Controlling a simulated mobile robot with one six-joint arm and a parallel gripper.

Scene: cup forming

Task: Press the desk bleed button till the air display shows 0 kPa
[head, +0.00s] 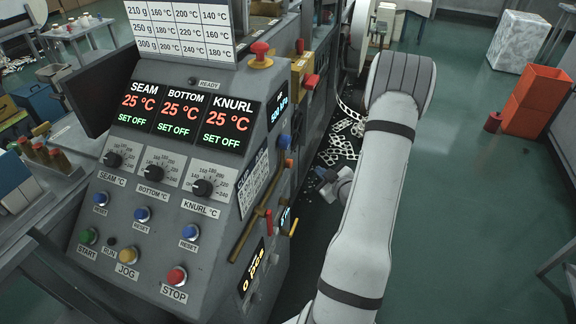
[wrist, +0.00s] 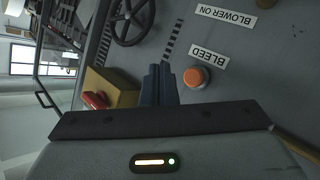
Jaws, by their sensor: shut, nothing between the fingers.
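The orange bleed button (wrist: 196,78) shows in the wrist view on a grey panel, with a BLEED label (wrist: 208,64) beside it. An orange button (head: 289,163) also shows on the desk's side face in the head view. The air display (head: 279,107), on that side face, is seen at a steep slant and seems to read 500 kPa. My gripper (wrist: 159,70) is shut and empty. Its fingertips appear just left of the bleed button in the wrist view, and I see no contact. In the head view my gripper (head: 330,184) is right of the desk's side, partly hidden.
A BLOWER ON label (wrist: 225,18), a black handwheel (wrist: 132,20) and a yellow box with a red knob (wrist: 96,99) are near the fingers. A wooden-handled tool (head: 246,232) hangs on the desk's side. Green floor lies open between.

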